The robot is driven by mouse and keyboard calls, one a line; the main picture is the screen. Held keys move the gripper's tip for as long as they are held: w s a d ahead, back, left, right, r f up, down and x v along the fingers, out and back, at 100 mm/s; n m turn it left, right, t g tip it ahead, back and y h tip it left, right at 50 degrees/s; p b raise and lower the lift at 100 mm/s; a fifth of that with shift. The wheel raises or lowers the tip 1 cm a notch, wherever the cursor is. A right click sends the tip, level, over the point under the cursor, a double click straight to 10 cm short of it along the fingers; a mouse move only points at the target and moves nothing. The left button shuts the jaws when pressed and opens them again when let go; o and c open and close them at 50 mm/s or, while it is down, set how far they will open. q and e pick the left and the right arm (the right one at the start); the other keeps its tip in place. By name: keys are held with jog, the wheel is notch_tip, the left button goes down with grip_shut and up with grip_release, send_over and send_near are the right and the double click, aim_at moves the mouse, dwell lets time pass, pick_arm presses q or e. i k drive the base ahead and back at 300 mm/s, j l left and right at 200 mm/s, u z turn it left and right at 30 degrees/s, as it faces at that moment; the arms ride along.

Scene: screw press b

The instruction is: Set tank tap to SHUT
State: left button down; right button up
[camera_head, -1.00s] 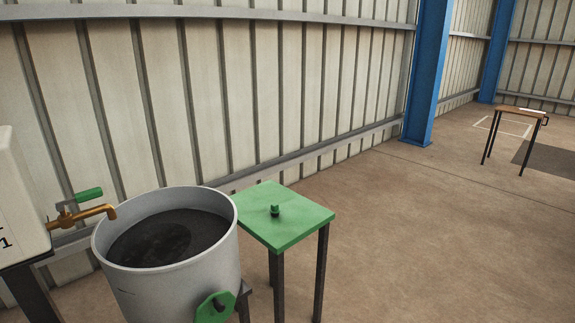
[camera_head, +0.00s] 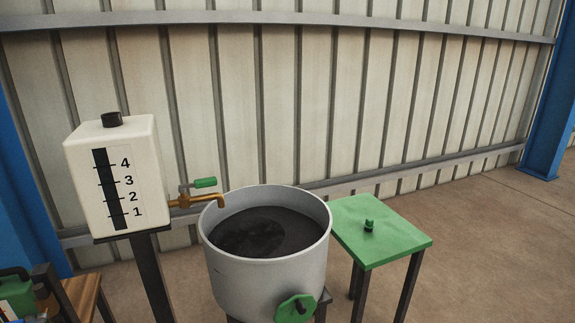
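The tank (camera_head: 150,185) is a white box with a black cap and a dark level strip marked 1 to 4, on a dark stand at the left. Its brass tap (camera_head: 196,200) comes out of the right side, with the spout over the rim of a grey pot. The tap's green handle (camera_head: 205,183) points right, roughly in line with the spout. No stream shows below the spout. Neither of my grippers is in view.
The grey pot (camera_head: 222,275), dark inside, has a green round fitting (camera_head: 296,308) low on its front. A green table (camera_head: 400,240) with a small green knob (camera_head: 369,225) stands right of it. A wooden bench (camera_head: 85,292) with a green item is at lower left. Floor at right is clear.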

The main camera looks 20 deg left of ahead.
aim_at(198, 184)
jog(key=u, duration=1.65)
